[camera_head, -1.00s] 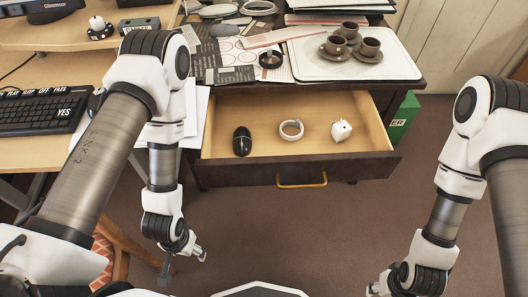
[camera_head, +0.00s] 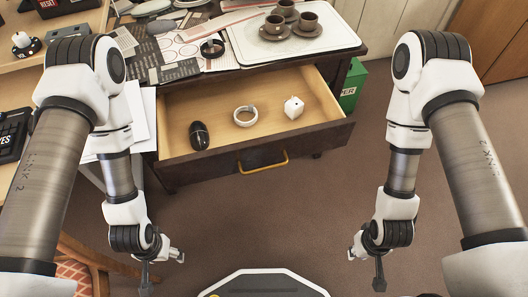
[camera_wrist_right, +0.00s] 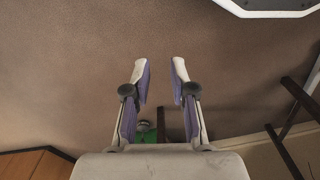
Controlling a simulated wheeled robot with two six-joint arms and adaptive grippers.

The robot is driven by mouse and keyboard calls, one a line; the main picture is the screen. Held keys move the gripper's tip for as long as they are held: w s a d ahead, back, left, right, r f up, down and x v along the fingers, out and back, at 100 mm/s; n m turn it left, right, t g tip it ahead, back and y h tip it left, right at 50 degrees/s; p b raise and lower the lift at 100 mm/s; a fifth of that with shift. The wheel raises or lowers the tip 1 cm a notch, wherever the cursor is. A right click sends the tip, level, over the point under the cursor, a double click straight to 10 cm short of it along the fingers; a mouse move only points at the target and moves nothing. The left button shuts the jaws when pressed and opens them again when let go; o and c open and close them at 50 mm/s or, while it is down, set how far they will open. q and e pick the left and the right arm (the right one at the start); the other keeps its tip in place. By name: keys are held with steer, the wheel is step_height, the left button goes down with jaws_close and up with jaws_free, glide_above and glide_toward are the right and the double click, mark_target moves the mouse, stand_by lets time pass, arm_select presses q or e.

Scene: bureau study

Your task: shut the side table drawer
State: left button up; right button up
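The side table drawer (camera_head: 190,171) is pulled out from under the dark table top. Its yellow handle (camera_head: 263,167) is on the front panel. Inside lie a black mouse (camera_head: 199,135), a white ring-shaped object (camera_head: 245,116) and a small white object (camera_head: 293,107). My left gripper (camera_head: 165,270) hangs in front of the drawer to the lower left, apart from it; its fingers are too small to read. My right gripper (camera_head: 362,262) hangs to the lower right, apart from the drawer. In the right wrist view its two fingers (camera_wrist_right: 161,82) stand apart with nothing between them.
A white tray (camera_head: 342,35) with several brown cups and saucers stands on the side table. A green box (camera_head: 352,82) is on the floor right of it. A wooden chair (camera_head: 85,262) is at the lower left. The carpet before the drawer is clear.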

steer(key=shift+w+n, duration=0.1)
steer(key=shift+n, duration=0.5)
jaws_close()
steer(key=n+t+y+p, duration=0.1)
steer(key=n+t+y, duration=1.15)
steer(key=n, duration=1.65)
glide_toward(288, 139)
steer(key=s+d+g+y, duration=0.3)
steer(key=s+d+g, duration=0.1)
steer(key=d, duration=0.2)
steer(key=shift+t, duration=0.25)
steer(key=x, duration=0.4)
steer(key=w+d+b+x, duration=0.1)
steer(key=x, duration=0.3)
steer(key=w+b+x, duration=0.1)
steer(key=x, duration=0.3)
steer(key=shift+w+a+f, duration=0.1)
steer(key=shift+w+f, duration=0.05)
steer(key=shift+w, duration=0.1)
steer(key=shift+w+a, duration=0.1)
steer(key=shift+w, duration=0.2)
